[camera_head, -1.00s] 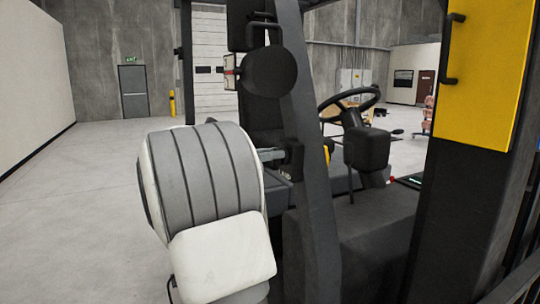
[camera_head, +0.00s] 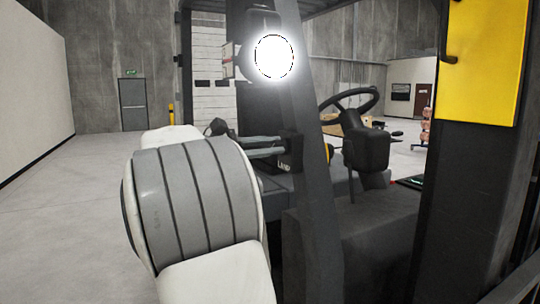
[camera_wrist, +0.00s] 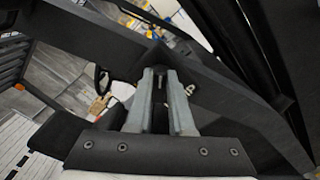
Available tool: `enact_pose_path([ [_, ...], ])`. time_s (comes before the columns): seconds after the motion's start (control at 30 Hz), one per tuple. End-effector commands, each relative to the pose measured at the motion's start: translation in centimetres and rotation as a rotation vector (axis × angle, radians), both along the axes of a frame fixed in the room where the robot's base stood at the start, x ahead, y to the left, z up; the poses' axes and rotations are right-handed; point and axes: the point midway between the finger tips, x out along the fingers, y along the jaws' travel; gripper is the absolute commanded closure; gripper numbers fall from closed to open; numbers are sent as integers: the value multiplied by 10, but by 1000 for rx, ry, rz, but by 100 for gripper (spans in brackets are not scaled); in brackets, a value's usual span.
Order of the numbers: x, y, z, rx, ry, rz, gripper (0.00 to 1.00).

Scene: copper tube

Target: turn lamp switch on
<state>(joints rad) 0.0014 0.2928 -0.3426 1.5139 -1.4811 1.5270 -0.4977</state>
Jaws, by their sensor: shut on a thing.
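The round lamp (camera_head: 274,56) on the forklift is lit and glows bright white. The dark lamp switch box (camera_head: 290,151) sits on the slanted black pillar below the lamp. My gripper (camera_head: 280,147) reaches this box from the left, with its grey fingers at the switch. In the wrist view my gripper (camera_wrist: 160,72) has its two fingertips close together against the dark box, shut on the switch. The switch lever itself is mostly hidden between the fingers.
The slanted black pillar (camera_head: 312,190) stands just right of my gripper. The steering wheel (camera_head: 350,92) is behind it. A yellow panel (camera_head: 487,62) is on a dark post at the right. Open floor (camera_head: 60,215) lies to the left.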

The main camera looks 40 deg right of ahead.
Motion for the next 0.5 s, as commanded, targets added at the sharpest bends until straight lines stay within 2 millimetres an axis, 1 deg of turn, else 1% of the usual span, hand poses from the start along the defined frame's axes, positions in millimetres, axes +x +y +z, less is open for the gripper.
enact_pose_path([
  [0.03,0,1,-4,-9,-31,1,100],
  [0.2,0,1,-4,-36,-116,1,100],
  [0.5,-1,1,-4,-59,-190,0,100],
])
